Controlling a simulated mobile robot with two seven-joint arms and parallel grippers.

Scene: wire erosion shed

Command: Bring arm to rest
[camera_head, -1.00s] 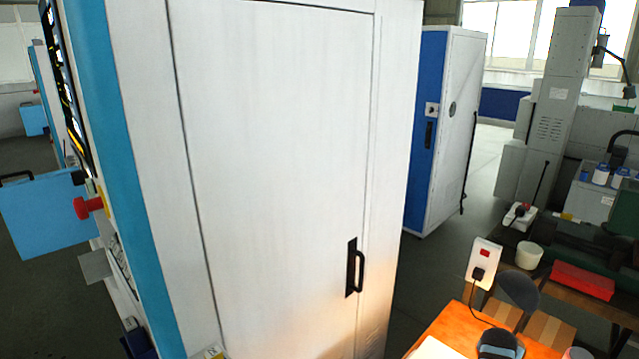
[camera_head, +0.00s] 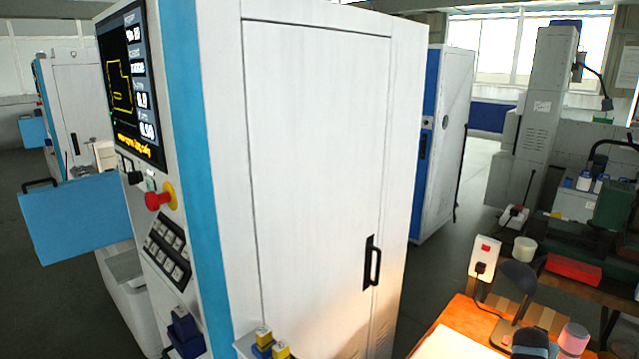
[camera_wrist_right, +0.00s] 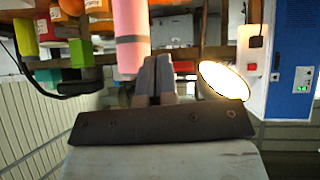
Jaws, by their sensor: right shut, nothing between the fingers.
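My right gripper (camera_wrist_right: 154,78) shows in the right wrist view with its two grey fingers together and nothing between them. A pink cylinder (camera_wrist_right: 130,38) with a grey band is just beyond and left of the fingertips in that view; I cannot tell the gap. A lit lamp (camera_wrist_right: 222,79) is right of the fingers. Neither gripper shows in the head view, and my left gripper is in no view.
A tall white cabinet (camera_head: 320,140) with a screen and control panel (camera_head: 168,250) fills the middle of the head view. A blue panel (camera_head: 75,218) juts out at left. An orange bench (camera_head: 462,318) with a desk lamp (camera_head: 518,278) is at lower right. Floor shows beyond.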

